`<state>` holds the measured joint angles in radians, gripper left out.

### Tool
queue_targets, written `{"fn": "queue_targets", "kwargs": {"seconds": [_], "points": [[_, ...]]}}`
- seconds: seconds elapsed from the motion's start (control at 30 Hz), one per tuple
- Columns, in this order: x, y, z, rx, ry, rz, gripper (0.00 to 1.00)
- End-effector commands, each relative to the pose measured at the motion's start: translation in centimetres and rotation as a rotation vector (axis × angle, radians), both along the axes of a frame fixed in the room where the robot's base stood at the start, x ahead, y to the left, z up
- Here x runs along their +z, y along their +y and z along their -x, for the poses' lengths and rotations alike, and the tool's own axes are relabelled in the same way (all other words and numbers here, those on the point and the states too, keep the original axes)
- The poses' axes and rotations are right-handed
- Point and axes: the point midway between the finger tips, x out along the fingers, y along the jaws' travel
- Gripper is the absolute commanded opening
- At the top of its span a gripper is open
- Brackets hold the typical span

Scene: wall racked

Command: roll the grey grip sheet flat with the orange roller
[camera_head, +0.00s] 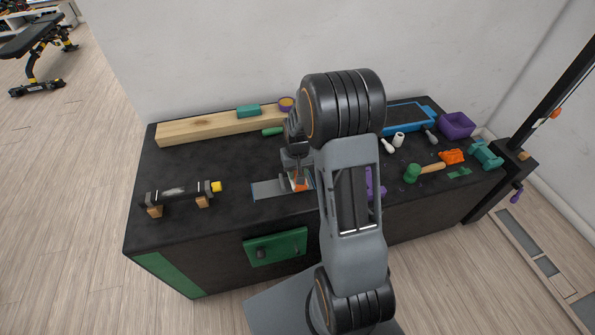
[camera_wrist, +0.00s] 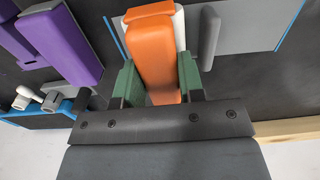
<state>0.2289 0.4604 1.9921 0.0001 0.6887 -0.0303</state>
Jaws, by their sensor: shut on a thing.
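My gripper (camera_head: 297,172) is shut on the orange roller (camera_wrist: 152,60), with a green finger pad on each side of its orange handle in the wrist view. A white part shows just behind the handle. In the head view only a little of the orange roller (camera_head: 299,184) shows below my gripper. The grey grip sheet (camera_head: 270,189) lies near the bench's front edge, with blue along its end. In the wrist view the grey sheet (camera_wrist: 250,28) spreads beyond the roller. I cannot tell whether the roller touches it. A dark grey rounded bar (camera_wrist: 208,38) stands beside the roller.
A wooden beam (camera_head: 205,127) lies along the back of the black bench (camera_head: 165,225). A bar on wooden blocks (camera_head: 180,190) stands at left. My arm hides part of the bench. Purple pieces (camera_wrist: 62,40) lie close by; a green-headed mallet (camera_head: 412,173) and a purple bin (camera_head: 457,124) are at right.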

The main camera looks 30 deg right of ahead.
Motion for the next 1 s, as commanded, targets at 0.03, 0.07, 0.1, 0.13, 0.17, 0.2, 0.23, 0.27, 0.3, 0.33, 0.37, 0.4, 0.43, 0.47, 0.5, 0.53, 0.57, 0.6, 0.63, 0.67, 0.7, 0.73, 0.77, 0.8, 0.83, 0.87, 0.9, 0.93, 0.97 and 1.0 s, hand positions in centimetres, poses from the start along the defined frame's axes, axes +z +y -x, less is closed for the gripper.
{"fn": "queue_targets", "kwargs": {"seconds": [0.03,0.07,0.1,0.13,0.17,0.2,0.23,0.27,0.3,0.33,0.37,0.4,0.43,0.47,0.5,0.53,0.57,0.6,0.63,0.67,0.7,0.73,0.77,0.8,0.83,0.87,0.9,0.93,0.97,1.0], "points": [[0.0,0.0,0.0,0.000,0.000,0.000,0.10],[0.0,0.0,0.0,0.000,0.000,0.000,0.10],[-0.1,0.0,0.0,0.000,0.000,0.000,0.10],[-0.1,0.0,0.0,0.000,0.000,0.000,0.10],[-0.1,0.0,0.0,0.000,0.000,0.000,0.10],[-0.2,0.0,0.0,0.000,0.000,0.000,0.10],[-0.3,0.0,0.0,0.000,0.000,0.000,0.10],[-0.3,0.0,0.0,0.000,0.000,0.000,0.10],[-0.4,0.0,0.0,0.000,0.000,0.000,0.10],[-0.5,0.0,0.0,0.000,0.000,0.000,0.10],[-0.5,0.0,0.0,0.000,0.000,0.000,0.10],[-0.6,0.0,0.0,0.000,0.000,0.000,0.10],[-0.7,0.0,0.0,0.000,0.000,0.000,0.10],[-0.7,0.0,0.0,0.000,0.000,0.000,0.10],[-0.8,0.0,0.0,0.000,0.000,0.000,0.10],[-0.9,0.0,0.0,0.000,0.000,0.000,0.10],[-0.9,0.0,0.0,0.000,0.000,0.000,0.10],[-1.0,0.0,0.0,0.000,0.000,0.000,0.10],[-1.1,0.0,0.0,0.000,0.000,0.000,0.10],[-1.1,0.0,0.0,0.000,0.000,0.000,0.10],[-1.2,0.0,0.0,0.000,0.000,0.000,0.10],[-1.3,0.0,0.0,0.000,0.000,0.000,0.10],[-1.3,0.0,0.0,0.000,0.000,0.000,0.10],[-1.2,0.0,0.0,0.000,0.000,0.000,0.10],[-1.2,0.0,0.0,0.000,0.000,0.000,0.10],[-1.2,-0.1,0.0,0.000,0.000,0.000,0.10],[-1.2,-0.1,0.0,0.000,0.000,0.000,0.10],[-1.2,-0.2,0.1,0.000,0.000,0.000,0.10],[-1.1,-0.3,0.1,0.000,0.000,0.000,0.10],[-1.1,-0.5,0.1,0.000,0.000,0.000,0.10]]}}
